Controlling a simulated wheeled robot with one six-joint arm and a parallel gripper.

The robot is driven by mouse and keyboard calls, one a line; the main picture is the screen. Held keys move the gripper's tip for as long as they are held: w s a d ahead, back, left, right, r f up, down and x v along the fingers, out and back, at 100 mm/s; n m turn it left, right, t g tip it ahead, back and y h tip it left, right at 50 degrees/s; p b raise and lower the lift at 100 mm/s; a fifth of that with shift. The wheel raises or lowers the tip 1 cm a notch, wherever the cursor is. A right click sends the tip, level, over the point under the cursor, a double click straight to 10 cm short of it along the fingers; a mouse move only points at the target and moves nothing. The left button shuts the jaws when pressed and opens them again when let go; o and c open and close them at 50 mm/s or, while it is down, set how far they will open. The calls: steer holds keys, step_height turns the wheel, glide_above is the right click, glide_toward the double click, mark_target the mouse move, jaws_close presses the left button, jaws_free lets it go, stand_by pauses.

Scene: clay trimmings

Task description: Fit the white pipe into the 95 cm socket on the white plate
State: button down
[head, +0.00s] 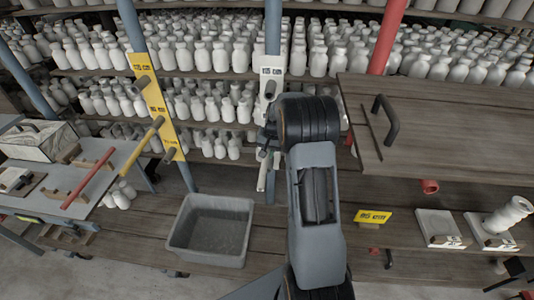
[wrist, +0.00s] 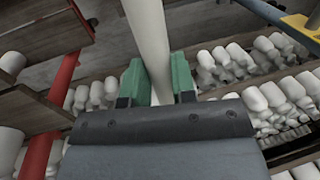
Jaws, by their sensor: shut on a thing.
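The white pipe (wrist: 149,35) is between the green finger pads of my gripper (wrist: 158,82) in the wrist view, and the gripper is shut on it. In the head view a short pale length of the pipe (head: 262,178) shows below the gripper (head: 267,142). The white plate (head: 271,64) stands upright on a blue post behind my arm. Its upper label reads 115 cm, with a grey socket (head: 270,90) just below. The plate's lower part, including any 95 cm socket, is hidden by my arm and gripper. I cannot tell whether the pipe touches a socket.
A yellow plate (head: 147,90) with several sockets is at left, a yellow pipe (head: 150,137) sticking out. A grey tub (head: 208,201) stands below. A red pipe (head: 88,178) lies on the left table. A wooden cabinet panel (head: 460,120) is at right; shelves of white bottles fill the back.

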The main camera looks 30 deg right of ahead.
steer(key=shift+w+d, duration=0.15)
steer(key=shift+w, duration=0.1)
steer(key=c, duration=0.9)
jaws_free()
steer(key=shift+o, duration=0.2)
steer(key=shift+r, duration=0.1)
step_height(320, 180, up, 13)
steer(key=s+d+b, duration=0.1)
steer(key=d, duration=0.1)
steer(key=shift+s+d+r+b, duration=0.15)
steer(key=shift+s+b, duration=0.1)
steer(key=shift+b, duration=0.05)
